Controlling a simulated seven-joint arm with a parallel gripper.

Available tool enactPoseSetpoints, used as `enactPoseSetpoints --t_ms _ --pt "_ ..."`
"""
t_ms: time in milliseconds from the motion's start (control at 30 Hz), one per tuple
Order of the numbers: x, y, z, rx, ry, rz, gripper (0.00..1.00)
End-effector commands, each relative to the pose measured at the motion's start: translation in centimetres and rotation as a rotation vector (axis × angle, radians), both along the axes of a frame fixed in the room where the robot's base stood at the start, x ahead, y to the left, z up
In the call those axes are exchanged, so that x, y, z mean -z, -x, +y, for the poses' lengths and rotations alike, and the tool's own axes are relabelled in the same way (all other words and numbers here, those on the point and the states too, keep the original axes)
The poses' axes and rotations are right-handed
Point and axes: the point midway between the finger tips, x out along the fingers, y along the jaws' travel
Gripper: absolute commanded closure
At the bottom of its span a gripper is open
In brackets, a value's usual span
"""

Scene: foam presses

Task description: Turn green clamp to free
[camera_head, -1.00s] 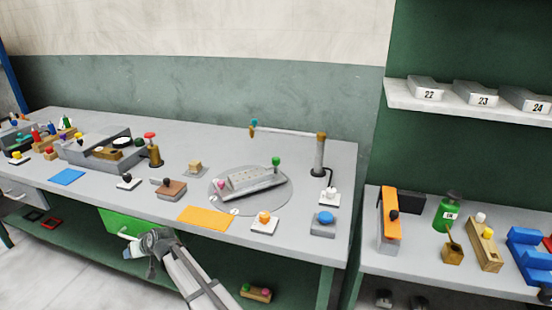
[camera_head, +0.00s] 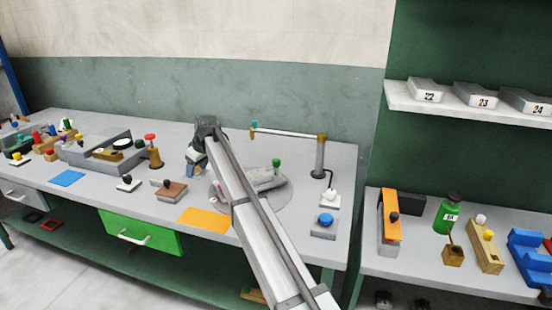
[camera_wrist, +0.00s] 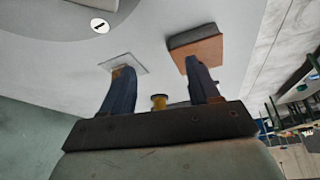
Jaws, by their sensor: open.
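The green knob (camera_head: 276,163) of the clamp stands upright at the right end of a grey block fixture (camera_head: 266,179). The fixture sits on a round grey plate (camera_head: 283,200) on the bench. My arm hides the left part of the fixture. My gripper (camera_head: 191,166) is over the bench, left of the fixture and apart from the green knob. In the wrist view my gripper (camera_wrist: 160,82) has its two dark fingers spread, with nothing held. The green knob cannot be seen in the wrist view.
A brass post with a red knob (camera_head: 150,138) stands left of my gripper. A grey post (camera_head: 320,158) with a horizontal bar (camera_head: 288,133) stands behind the fixture. A brown block (camera_head: 171,191) and an orange mat (camera_head: 205,219) lie in front. A green drawer (camera_head: 160,240) is below.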

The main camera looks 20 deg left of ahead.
Motion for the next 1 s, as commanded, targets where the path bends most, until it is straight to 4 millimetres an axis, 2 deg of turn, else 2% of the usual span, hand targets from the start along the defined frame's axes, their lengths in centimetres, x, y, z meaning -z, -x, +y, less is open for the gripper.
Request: enactPoseSetpoints --t_ms 33,200,300,400,500,600,733,867,1000 --pt "-1.6 -3.3 -2.3 -0.001 0.046 -0.002 0.39" --pt "-6.0 -10.8 -11.5 -0.022 0.212 0.024 0.39" --pt "-8.4 -13.9 -16.5 -0.031 0.29 0.051 0.39" --pt "-10.5 -16.0 -20.5 -0.036 0.347 0.078 0.39" --pt "-11.8 -17.2 -23.1 -0.039 0.384 0.101 0.39" --pt "-12.4 -17.6 -24.5 -0.042 0.404 0.113 0.39" --pt "-11.9 -17.7 -25.0 -0.043 0.41 0.117 0.39" --pt "-10.4 -17.6 -25.0 -0.043 0.41 0.119 0.39" --pt "-7.9 -17.6 -25.0 -0.043 0.41 0.119 0.39"
